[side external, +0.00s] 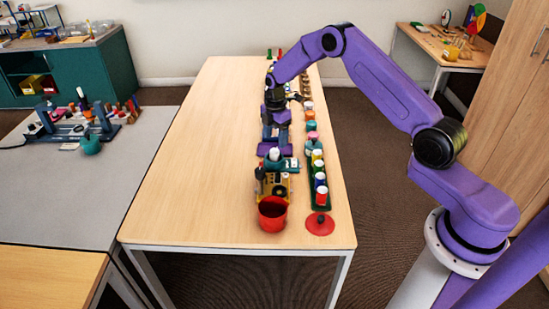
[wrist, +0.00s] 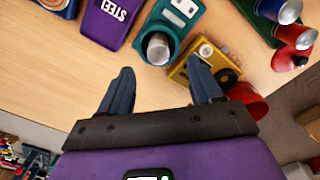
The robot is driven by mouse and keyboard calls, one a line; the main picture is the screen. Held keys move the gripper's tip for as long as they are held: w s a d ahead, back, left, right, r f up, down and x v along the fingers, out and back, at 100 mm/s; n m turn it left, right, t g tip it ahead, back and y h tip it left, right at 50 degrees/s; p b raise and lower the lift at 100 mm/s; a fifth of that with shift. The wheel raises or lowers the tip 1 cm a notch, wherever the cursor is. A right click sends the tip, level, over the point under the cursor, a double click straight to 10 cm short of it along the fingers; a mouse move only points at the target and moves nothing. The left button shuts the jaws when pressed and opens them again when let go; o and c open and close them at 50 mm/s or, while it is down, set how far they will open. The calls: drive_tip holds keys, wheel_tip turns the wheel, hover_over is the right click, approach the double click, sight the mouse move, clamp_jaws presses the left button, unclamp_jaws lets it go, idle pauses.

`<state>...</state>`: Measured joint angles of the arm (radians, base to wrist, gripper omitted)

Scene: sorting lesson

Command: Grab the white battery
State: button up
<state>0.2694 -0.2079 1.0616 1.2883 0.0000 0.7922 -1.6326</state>
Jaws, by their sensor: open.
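A pale white-grey cylinder, which looks like the white battery (side external: 274,154), stands upright on a teal device (side external: 289,163) near the middle of the table. In the wrist view the battery (wrist: 158,48) shows its grey end on the teal device (wrist: 183,18). My gripper (wrist: 163,68) is open and empty. Its two blue fingers point toward the battery, which lies just beyond and between the fingertips in that view. In the side view my gripper (side external: 276,136) hangs over the table just behind the battery. I cannot tell the exact height gap.
A purple box marked STEEL (wrist: 110,18) lies left of the device. A yellow device (wrist: 205,62) is close to the right fingertip. A red cup (side external: 272,213) and a green tray (side external: 309,193) with several coloured cylinders stand nearby. The table's left side (side external: 190,190) is clear.

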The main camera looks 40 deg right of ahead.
sight(275, 150)
drive_tip(key=shift+w+f, duration=0.15)
drive_tip(key=shift+f, duration=2.75)
clamp_jaws()
drive_tip(key=shift+r, duration=0.1)
